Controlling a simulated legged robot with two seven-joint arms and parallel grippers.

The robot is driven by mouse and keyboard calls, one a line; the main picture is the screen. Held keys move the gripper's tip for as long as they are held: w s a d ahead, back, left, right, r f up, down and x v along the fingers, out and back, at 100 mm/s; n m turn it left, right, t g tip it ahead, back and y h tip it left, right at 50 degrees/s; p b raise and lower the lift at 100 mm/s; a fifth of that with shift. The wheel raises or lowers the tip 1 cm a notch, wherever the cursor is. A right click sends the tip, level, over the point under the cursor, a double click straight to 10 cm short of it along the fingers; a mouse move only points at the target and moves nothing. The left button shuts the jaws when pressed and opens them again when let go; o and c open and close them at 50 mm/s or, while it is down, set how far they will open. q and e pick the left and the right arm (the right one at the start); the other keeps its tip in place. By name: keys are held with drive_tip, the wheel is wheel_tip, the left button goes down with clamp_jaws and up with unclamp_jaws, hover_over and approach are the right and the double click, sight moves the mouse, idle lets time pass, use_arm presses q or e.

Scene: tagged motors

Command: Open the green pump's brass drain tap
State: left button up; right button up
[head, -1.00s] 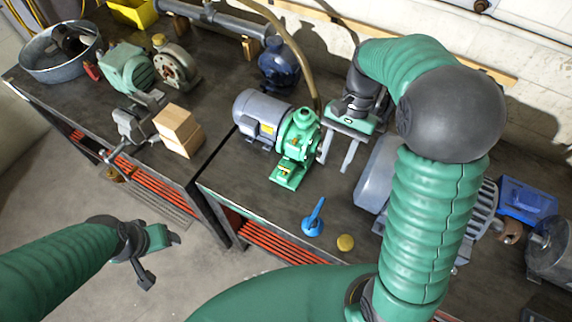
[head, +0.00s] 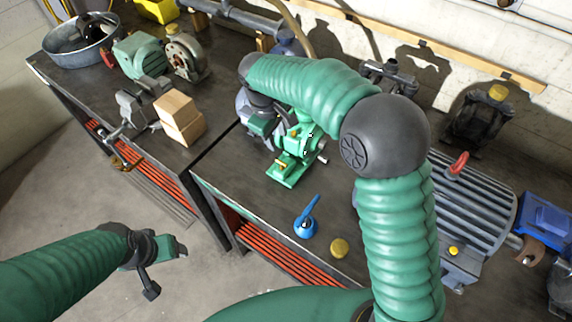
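The green pump (head: 297,150) stands on the dark bench near the middle of the head view, its grey motor (head: 243,104) behind my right gripper. A small yellow-brass spot (head: 281,164) shows low on the pump's front; I cannot tell if it is the drain tap or how its handle is turned. My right gripper (head: 264,132) points down over the motor, just left of the pump body. Its fingers blend into the motor, so their opening and any contact are unclear. My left gripper (head: 165,268) is open and empty above the floor, in front of the bench.
Wooden blocks (head: 178,117) and a vise (head: 132,112) are on the left bench.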

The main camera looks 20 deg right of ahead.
drive_tip(key=p, duration=0.1)
hover_over(279, 161)
drive_tip(key=a, duration=0.2)
drive_tip(key=f, duration=0.9)
drive_tip(key=shift+s+a+f, duration=0.1)
drive_tip(key=shift+s+a, duration=0.05)
drive_tip(key=shift+a, duration=0.05)
drive_tip(key=f, duration=0.1)
drive_tip(key=d+f, duration=0.1)
drive_tip(key=f, duration=0.1)
drive_tip(key=shift+p, duration=0.4)
drive_tip(key=shift+d+f, duration=0.75)
drive_tip(key=shift+f, duration=0.15)
drive_tip(key=shift+w+d+f, duration=0.25)
drive_tip(key=shift+d, duration=0.05)
drive_tip(key=shift+a, duration=0.15)
drive_tip(key=shift+s+a+r, duration=0.1)
drive_tip(key=shift+a+r, duration=0.05)
drive_tip(key=shift+a, duration=0.4)
drive_tip(key=c, duration=0.5)
drive_tip(key=shift+a, duration=0.15)
clamp_jaws()
use_arm(q)
drive_tip(key=shift+w+a+r, duration=0.4)
drive_tip(key=shift+a+r, duration=0.35)
drive_tip(key=shift+a, duration=0.05)
use_arm(e)
drive_tip(key=shift+d, duration=0.45)
